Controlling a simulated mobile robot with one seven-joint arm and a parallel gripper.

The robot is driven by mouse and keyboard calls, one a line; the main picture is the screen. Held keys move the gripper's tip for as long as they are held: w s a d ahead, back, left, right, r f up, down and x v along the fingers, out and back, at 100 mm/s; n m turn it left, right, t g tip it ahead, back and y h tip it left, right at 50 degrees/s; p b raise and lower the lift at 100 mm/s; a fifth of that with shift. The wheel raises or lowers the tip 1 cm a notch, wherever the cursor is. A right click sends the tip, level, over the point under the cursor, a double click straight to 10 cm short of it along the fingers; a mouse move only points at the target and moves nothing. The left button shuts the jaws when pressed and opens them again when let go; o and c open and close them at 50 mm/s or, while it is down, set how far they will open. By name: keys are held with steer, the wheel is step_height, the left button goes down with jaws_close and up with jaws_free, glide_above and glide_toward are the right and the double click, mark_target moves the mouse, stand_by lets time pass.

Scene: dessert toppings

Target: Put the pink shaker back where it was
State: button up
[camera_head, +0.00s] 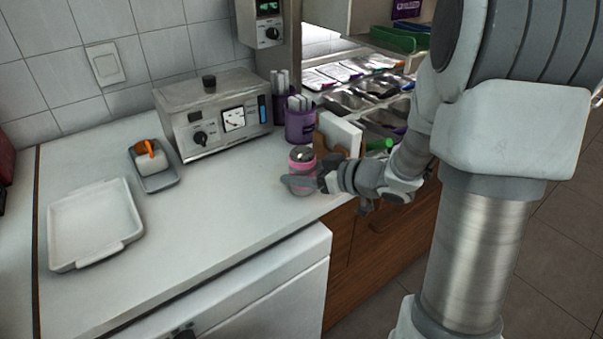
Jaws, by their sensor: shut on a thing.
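The pink shaker (301,160) has a dark grey top and stands upright near the right end of the white counter (225,220). My gripper (303,182) reaches in from the right and is shut around the shaker's lower body. The gripper hides part of the shaker. I cannot tell whether the shaker's base touches the counter.
Purple cups (300,122) and a napkin holder (341,138) stand close behind the shaker. A metal appliance (212,112) stands at the back. A small tray (158,179) with an orange-topped item and a white tray (92,227) lie left. The middle counter is clear.

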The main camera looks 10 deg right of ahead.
steer(key=shift+f, duration=0.1)
steer(key=o, duration=1.5)
steer(key=p+v, duration=0.3)
steer(key=v, duration=0.9)
steer(key=shift+d+p, duration=0.1)
steer(key=shift+p, duration=0.25)
